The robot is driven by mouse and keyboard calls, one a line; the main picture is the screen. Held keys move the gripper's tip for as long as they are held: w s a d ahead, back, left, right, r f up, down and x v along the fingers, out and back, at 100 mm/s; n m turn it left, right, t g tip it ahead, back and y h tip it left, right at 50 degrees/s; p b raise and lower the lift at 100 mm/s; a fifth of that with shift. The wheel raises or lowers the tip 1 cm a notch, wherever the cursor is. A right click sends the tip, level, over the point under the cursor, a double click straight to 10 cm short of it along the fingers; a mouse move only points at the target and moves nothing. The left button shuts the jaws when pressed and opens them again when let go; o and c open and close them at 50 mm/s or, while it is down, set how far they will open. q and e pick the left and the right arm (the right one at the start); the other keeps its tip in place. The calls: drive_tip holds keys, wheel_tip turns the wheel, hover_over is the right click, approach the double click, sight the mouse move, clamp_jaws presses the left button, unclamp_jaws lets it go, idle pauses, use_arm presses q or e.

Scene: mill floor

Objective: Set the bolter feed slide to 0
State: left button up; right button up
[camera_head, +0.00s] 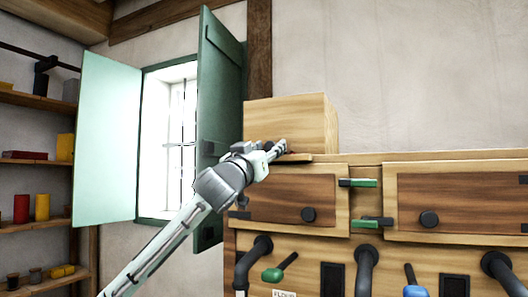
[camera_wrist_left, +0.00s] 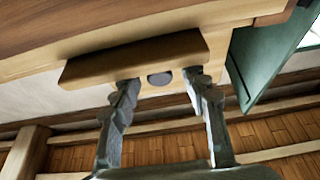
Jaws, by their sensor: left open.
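My left gripper (camera_head: 280,147) is open at the front of a pale wooden box (camera_head: 290,120) on top of the cabinet. In the left wrist view, its two fingers (camera_wrist_left: 161,82) stand on either side of a small round dark knob (camera_wrist_left: 160,79), with gaps between. The knob sits beside a wooden board (camera_wrist_left: 135,58), which also shows as a thin ledge in the head view (camera_head: 298,158). No scale or marking can be read, so the feed slide and its setting cannot be told for certain. My right gripper is not in view.
The cabinet below has wooden fronts with round knobs (camera_head: 308,214), green-handled slides (camera_head: 358,183), dark pipes (camera_head: 366,270) and green and blue levers (camera_head: 414,285). An open green shutter (camera_head: 220,110) stands close left of the box. Shelves (camera_head: 30,155) stand at far left.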

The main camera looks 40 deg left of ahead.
use_arm(q)
drive_tip(key=v, duration=1.2)
drive_tip(key=a+r+n+g+y, duration=0.2)
drive_tip(key=a+n+g+y, duration=0.15)
drive_tip(key=a, duration=0.35)
drive_tip(key=w+d+r+m+h, duration=0.3)
drive_tip(key=w+d+m+h, duration=0.1)
drive_tip(key=d+h, duration=0.15)
drive_tip(key=shift+n+g+y, duration=0.25)
drive_tip(key=shift+g+y, duration=0.1)
drive_tip(key=shift+y, duration=0.05)
drive_tip(key=p+x, duration=0.2)
drive_tip(key=x, duration=0.5)
drive_tip(key=shift+w+d+r, duration=0.1)
drive_tip(key=shift+d, duration=0.1)
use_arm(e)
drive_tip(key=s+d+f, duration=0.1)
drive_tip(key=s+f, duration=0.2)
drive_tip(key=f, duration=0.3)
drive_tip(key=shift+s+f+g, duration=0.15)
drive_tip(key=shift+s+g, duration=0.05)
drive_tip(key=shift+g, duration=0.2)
use_arm(q)
clamp_jaws()
